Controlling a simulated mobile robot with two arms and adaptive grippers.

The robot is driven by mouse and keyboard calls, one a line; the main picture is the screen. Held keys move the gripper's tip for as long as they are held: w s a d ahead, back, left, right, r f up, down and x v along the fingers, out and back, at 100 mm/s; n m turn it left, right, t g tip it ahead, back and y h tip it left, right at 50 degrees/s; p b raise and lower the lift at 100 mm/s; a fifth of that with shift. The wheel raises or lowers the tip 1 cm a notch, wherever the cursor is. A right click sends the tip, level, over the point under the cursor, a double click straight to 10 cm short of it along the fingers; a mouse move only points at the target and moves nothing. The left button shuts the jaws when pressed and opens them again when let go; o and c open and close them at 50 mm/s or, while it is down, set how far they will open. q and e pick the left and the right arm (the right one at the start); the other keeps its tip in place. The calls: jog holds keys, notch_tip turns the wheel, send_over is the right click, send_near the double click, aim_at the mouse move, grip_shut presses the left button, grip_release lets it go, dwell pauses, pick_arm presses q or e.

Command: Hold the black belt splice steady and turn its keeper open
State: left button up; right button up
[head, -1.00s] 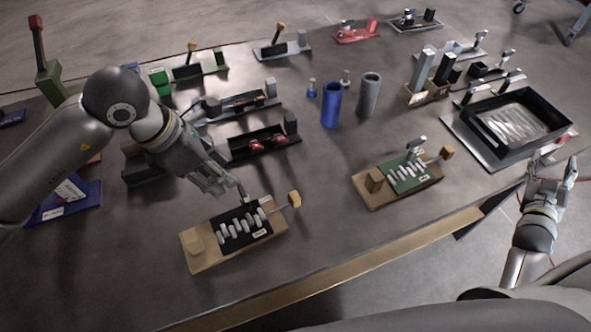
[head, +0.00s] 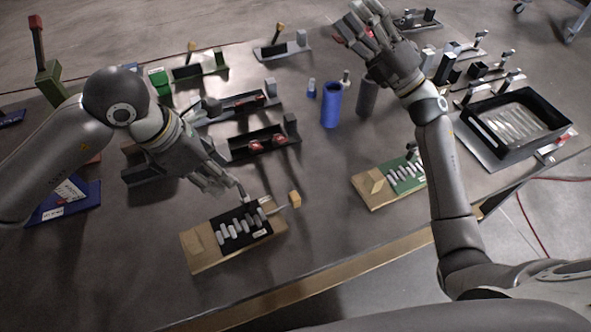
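The black belt splice (head: 232,241) lies on the near left of the table, a black plate with a row of pale bars on a wooden base. A small grey upright lever (head: 243,190) stands at its far edge, and a rod with a wooden knob (head: 295,199) sticks out at its right end. I cannot tell which of these is the keeper. My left gripper (head: 222,186) is just beyond the splice, close to the lever; contact and finger gap are unclear. My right gripper (head: 362,28) is raised over the far table, fingers spread and empty.
A similar green splice (head: 373,190) lies to the right, partly behind my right arm. A blue cup (head: 331,105) and a grey cup (head: 367,97) stand mid-table. A black tray (head: 472,132) is at the right. The table between the two splices is clear.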

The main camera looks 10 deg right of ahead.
jog(key=s+a+n+g+y, duration=0.3)
jog(key=a+n+g+y, duration=0.2)
jog(key=a+n+g, duration=0.9)
jog(key=s+a+f+n+g+h, duration=0.3)
jog(key=s+a+f+n+g, duration=0.2)
jog(key=a+n, duration=0.3)
jog(key=n+g+h, duration=0.1)
jog(key=n+h, duration=0.6)
jog(key=h, duration=0.9)
send_over(296, 196)
jog(key=a, duration=0.1)
notch_tip(296, 196, down, 17)
jog(key=shift+w+a+r, duration=0.1)
jog(key=shift+d+f+h, duration=0.3)
jog(key=shift+d+h, duration=0.2)
jog(key=shift+h, duration=0.1)
jog(key=shift+d+f, duration=0.1)
jog(key=shift+f, duration=0.15)
notch_tip(296, 196, down, 10)
jog(key=shift+f, duration=0.15)
jog(key=shift+c, duration=0.4)
